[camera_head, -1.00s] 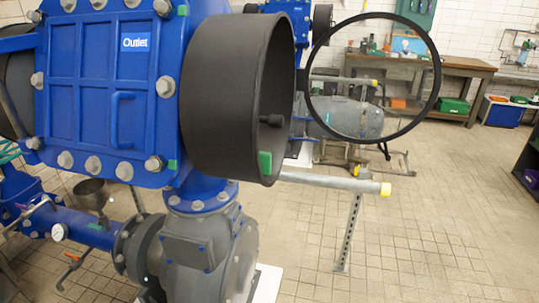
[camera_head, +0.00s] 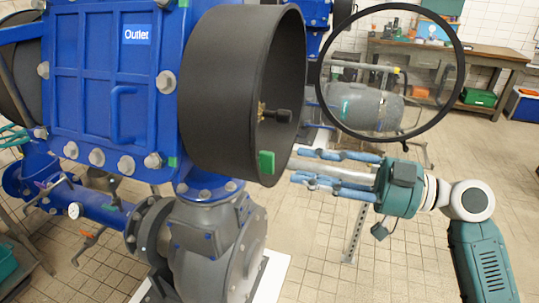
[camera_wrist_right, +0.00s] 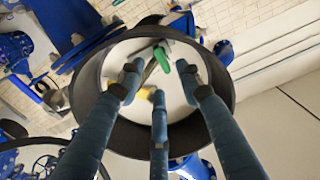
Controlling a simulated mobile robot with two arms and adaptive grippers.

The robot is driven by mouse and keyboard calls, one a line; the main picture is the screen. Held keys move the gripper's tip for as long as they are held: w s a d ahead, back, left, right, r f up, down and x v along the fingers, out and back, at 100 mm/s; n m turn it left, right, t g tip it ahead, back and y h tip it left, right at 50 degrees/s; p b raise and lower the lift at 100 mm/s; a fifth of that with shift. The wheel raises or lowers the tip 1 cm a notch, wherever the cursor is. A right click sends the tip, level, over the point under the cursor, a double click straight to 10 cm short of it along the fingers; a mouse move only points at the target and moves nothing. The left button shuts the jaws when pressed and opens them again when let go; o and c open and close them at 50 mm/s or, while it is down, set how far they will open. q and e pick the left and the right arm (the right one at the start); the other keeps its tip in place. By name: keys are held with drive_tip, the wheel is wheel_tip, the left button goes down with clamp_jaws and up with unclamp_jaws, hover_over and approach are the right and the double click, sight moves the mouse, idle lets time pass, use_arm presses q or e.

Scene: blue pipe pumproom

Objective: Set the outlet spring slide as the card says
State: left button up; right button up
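The blue housing labelled Outlet (camera_head: 138,35) fills the left of the head view. A short black drum (camera_head: 235,95) on its right side opens to the right. Inside it show a black knob on a brass-coloured stem (camera_head: 283,116) and a green tab (camera_head: 266,160) at the lower rim. My right gripper (camera_head: 300,168) is open and empty, its fingers pointing left beside the drum's lower opening. In the wrist view the spread fingers (camera_wrist_right: 157,85) face the drum mouth, with a green part (camera_wrist_right: 162,57) between them. I cannot make out a card or slide scale. My left gripper is out of view.
A clear round cover with a black rim (camera_head: 459,70) stands swung out right of the drum, above my right gripper. A grey pump body (camera_head: 215,235) is below. A workbench (camera_head: 490,60) stands at the back. Tiled floor is open at the lower right.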

sight(268, 162)
drive_tip(key=p+x, duration=0.3)
drive_tip(key=x, duration=0.4)
drive_tip(key=shift+w+a+r, duration=0.1)
drive_tip(key=shift+a, duration=0.05)
drive_tip(key=shift+w+a, duration=0.15)
drive_tip(key=shift+a, duration=0.3)
clamp_jaws()
